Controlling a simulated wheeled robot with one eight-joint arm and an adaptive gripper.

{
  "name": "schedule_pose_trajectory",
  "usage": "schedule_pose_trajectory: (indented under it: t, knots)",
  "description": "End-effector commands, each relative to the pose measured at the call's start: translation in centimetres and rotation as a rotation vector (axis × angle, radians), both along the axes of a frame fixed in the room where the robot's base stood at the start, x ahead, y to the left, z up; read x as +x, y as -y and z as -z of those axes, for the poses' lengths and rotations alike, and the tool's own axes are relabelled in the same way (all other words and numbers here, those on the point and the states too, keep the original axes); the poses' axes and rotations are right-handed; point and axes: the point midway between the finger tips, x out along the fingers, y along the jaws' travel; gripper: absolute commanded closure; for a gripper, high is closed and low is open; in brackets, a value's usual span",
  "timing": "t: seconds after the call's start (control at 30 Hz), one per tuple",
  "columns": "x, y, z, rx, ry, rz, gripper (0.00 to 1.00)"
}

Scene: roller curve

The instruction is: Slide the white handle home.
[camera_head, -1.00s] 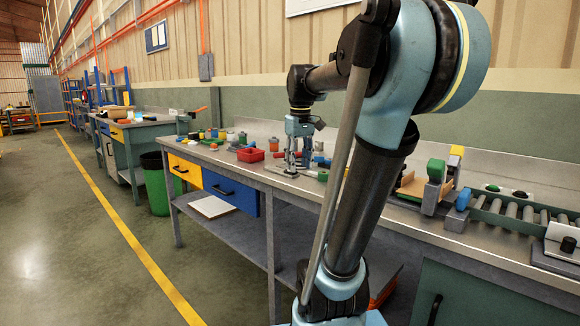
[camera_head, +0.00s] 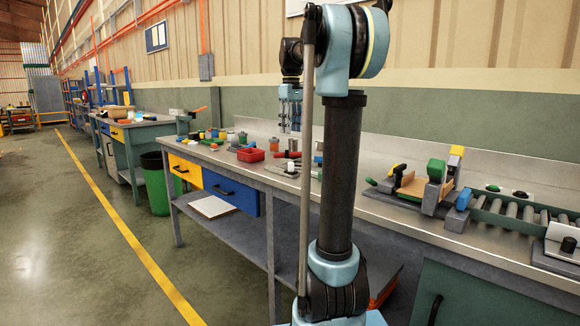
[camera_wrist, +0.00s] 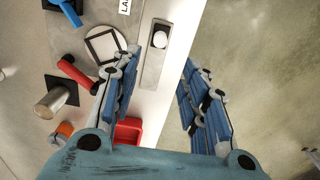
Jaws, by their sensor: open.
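A round white handle (camera_wrist: 160,39) sits on a narrow grey slide plate (camera_wrist: 152,75) near the bench's front edge in the wrist view. A small pale knob (camera_head: 290,167) on the bench in the head view appears to be the same handle. My gripper (camera_wrist: 174,48) is open and empty, with its blue fingers spread. In the wrist view the handle shows just beyond and left of the gap between the fingertips. In the head view my gripper (camera_head: 289,128) hangs pointing down, clear above the bench. My arm's rod and column hide part of the bench.
In the wrist view a red bin (camera_wrist: 128,131), a red handle (camera_wrist: 78,74), a metal cylinder (camera_wrist: 50,102) and a square frame on a round plate (camera_wrist: 104,47) lie nearby. A roller conveyor (camera_head: 510,214) and clamp fixture (camera_head: 432,187) stand right. Floor beyond the edge is clear.

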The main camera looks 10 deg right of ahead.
Motion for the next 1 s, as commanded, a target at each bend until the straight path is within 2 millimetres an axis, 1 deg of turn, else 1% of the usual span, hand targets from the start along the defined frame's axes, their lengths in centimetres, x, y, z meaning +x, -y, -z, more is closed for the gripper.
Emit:
schedule_pose_trajectory:
  t: [0.03, 0.1, 0.6, 0.8, 1.0]
  knots:
    - [0.0, 0.0, 0.9, 0.000, 0.000, 0.000, 0.59]
    - [0.0, 0.0, 2.2, 0.000, 0.000, 0.001, 0.59]
    - [0.0, 0.0, 10.9, 0.000, 0.000, 0.001, 0.59]
    - [0.0, 0.0, 13.5, 0.000, 0.000, 0.001, 0.59]
    - [-0.1, 0.0, 14.8, 0.000, 0.000, 0.002, 0.59]
